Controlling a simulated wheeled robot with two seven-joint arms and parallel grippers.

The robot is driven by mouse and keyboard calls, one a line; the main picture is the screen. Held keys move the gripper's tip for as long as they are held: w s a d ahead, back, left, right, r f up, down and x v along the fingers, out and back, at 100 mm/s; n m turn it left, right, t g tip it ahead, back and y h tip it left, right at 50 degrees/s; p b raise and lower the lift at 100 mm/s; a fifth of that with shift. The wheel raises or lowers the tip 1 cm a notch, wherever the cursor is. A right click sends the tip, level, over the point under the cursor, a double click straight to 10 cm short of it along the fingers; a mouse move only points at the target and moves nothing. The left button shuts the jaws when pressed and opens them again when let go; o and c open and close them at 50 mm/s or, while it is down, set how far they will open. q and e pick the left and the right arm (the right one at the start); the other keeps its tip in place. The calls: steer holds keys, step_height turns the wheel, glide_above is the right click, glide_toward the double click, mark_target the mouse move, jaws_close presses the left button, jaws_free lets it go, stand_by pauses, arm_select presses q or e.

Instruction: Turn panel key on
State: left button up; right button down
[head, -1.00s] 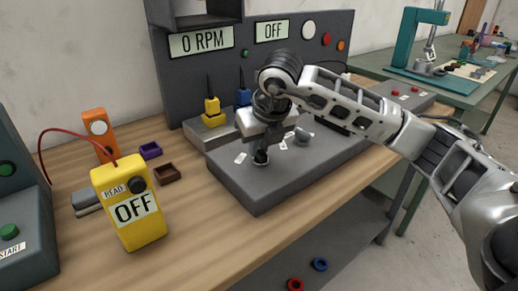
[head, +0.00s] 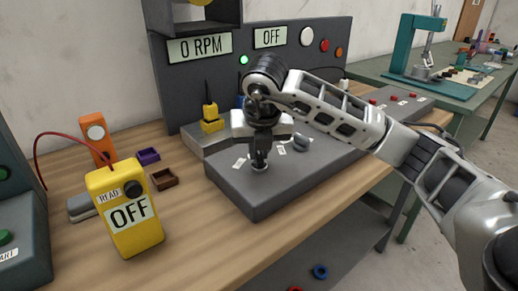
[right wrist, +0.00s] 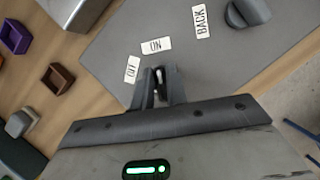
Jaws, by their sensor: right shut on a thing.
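The panel (head: 290,185) is a grey sloped console on the bench. The panel key sits in a round socket (head: 259,168) near its front left corner. My right gripper (head: 260,160) points down onto it, its fingers shut on the key. In the right wrist view, a thin light part of the key (right wrist: 158,82) shows between the two dark fingers (right wrist: 159,88); the fingers hide most of it. An ON label (right wrist: 156,45) and another label (right wrist: 132,68) lie just beyond the fingers. My left gripper is not in view.
A grey knob (head: 302,141) stands right of the key, with a BACK label (right wrist: 200,21) near it. The board behind has displays reading 0 RPM (head: 199,47) and OFF (head: 270,37). A yellow meter (head: 127,211) reading OFF stands on the bench at left.

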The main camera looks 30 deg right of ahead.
steer(key=shift+r, duration=0.1)
steer(key=c, duration=1.4)
jaws_free()
arm_select(q)
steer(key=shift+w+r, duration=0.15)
steer(key=p, duration=0.3)
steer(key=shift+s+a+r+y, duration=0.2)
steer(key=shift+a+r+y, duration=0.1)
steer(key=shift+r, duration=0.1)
arm_select(e)
steer(key=v, duration=1.6)
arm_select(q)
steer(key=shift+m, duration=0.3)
